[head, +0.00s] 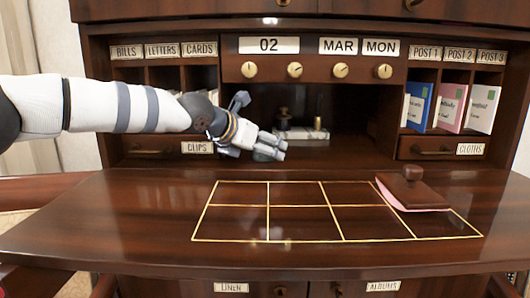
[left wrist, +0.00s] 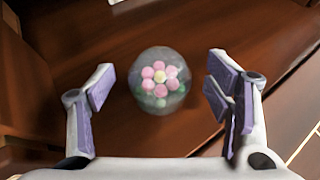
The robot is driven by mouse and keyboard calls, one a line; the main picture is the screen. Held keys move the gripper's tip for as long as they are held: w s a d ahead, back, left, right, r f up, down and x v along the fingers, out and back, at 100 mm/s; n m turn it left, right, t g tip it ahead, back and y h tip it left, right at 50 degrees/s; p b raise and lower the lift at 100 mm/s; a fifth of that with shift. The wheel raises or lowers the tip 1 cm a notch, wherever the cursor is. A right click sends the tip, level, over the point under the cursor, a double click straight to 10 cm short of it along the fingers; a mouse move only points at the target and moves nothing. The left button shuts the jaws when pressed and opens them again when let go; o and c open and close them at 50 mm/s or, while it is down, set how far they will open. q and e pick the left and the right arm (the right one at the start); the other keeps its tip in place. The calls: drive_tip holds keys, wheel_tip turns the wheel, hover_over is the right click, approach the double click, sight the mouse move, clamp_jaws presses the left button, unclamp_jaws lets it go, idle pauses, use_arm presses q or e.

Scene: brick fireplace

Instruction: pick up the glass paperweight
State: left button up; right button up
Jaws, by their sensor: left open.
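The glass paperweight (left wrist: 159,82) is a clear dome with pink flowers around a yellow centre. In the left wrist view it stands on the dark wood between my two spread fingers, with a gap on both sides. My left gripper (left wrist: 160,76) is open and empty. In the head view my left gripper (head: 279,148) reaches in from the left, low in front of the desk's central recess. The paperweight (head: 264,156) shows there only in part, mostly covered by the fingers. My right gripper is in neither view.
A rocker blotter (head: 411,188) lies on the right of the gold-lined grid (head: 268,211) on the desk top. Pigeonholes flank the recess. The desk's left front is clear.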

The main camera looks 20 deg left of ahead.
use_arm(q)
drive_tip(key=shift+r, duration=0.1)
drive_tip(key=c, duration=1.5)
drive_tip(key=shift+r, duration=0.1)
